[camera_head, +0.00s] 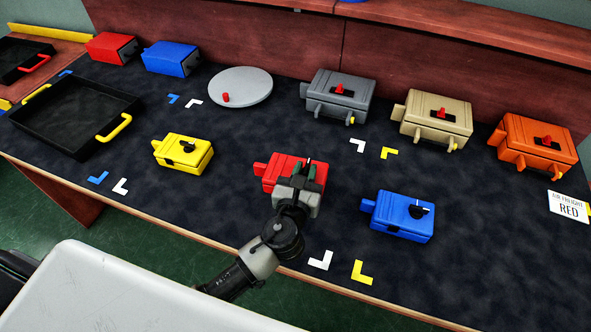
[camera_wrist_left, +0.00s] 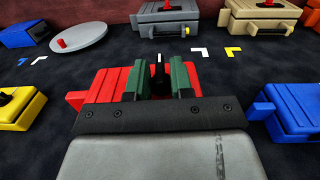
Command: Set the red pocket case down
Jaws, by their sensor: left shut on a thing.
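The red pocket case (camera_head: 279,172) is at the middle of the dark table, partly hidden behind my left gripper (camera_head: 306,172). The left gripper is shut on the knob on top of the case. In the left wrist view, the red case (camera_wrist_left: 104,86) lies under the gripper (camera_wrist_left: 160,80), whose green fingers close around a dark knob with a white mark. The case looks level and is at or just above the table top; I cannot tell whether it touches. My right gripper is not in view.
A blue case (camera_head: 402,216) stands close on the right and a yellow case (camera_head: 183,153) on the left. Grey (camera_head: 338,95), tan (camera_head: 437,118) and orange (camera_head: 533,143) cases stand behind. A grey disc (camera_head: 240,87) and black tray (camera_head: 75,112) are at left. White (camera_head: 321,260) and yellow corner marks lie in front.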

